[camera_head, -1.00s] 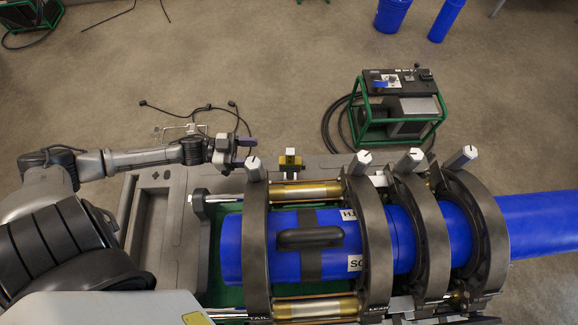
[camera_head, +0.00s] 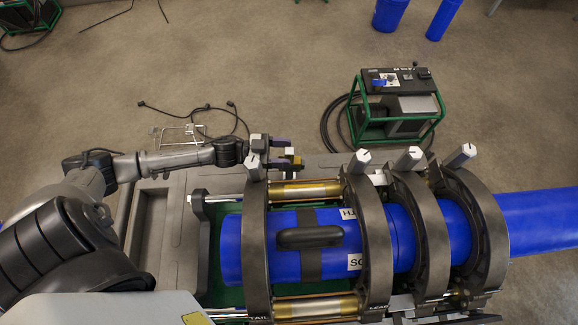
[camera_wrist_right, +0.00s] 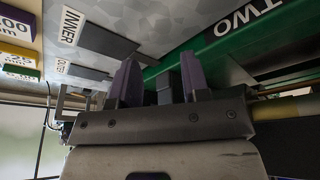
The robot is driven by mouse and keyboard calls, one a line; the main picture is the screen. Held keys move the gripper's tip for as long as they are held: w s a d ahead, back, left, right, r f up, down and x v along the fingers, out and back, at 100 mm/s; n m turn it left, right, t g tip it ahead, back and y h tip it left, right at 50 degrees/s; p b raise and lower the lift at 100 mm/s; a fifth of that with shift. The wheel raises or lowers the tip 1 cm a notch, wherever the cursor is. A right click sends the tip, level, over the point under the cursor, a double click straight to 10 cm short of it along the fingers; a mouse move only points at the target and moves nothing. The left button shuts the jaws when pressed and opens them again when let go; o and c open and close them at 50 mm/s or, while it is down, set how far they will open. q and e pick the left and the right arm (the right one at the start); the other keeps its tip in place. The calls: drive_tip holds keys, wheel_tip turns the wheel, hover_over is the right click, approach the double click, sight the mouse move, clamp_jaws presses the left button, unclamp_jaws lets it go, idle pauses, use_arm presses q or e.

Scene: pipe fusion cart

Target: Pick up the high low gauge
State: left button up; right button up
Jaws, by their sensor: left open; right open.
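A small yellow-and-grey piece (camera_head: 296,161) stands at the cart's back edge in the head view; I take it for the high low gauge, though it is too small to be sure. My left gripper (camera_head: 284,151) reaches it from the left, its purple fingers apart. The fingers partly cover the piece; I cannot tell whether they touch it. In the right wrist view my right gripper (camera_wrist_right: 160,80) has its two purple fingers apart, with a dark grey block visible beyond the gap. The right gripper is not seen in the head view.
Black clamp rings (camera_head: 376,235) hold a blue pipe (camera_head: 540,225) on the cart, with upright grey posts close to the left gripper. A green-framed machine (camera_head: 396,105) stands on the floor behind.

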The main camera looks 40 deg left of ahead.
sight(296, 160)
use_arm(q)
drive_tip(key=shift+x, duration=1.85)
drive_tip(key=shift+r, duration=0.1)
clamp_jaws()
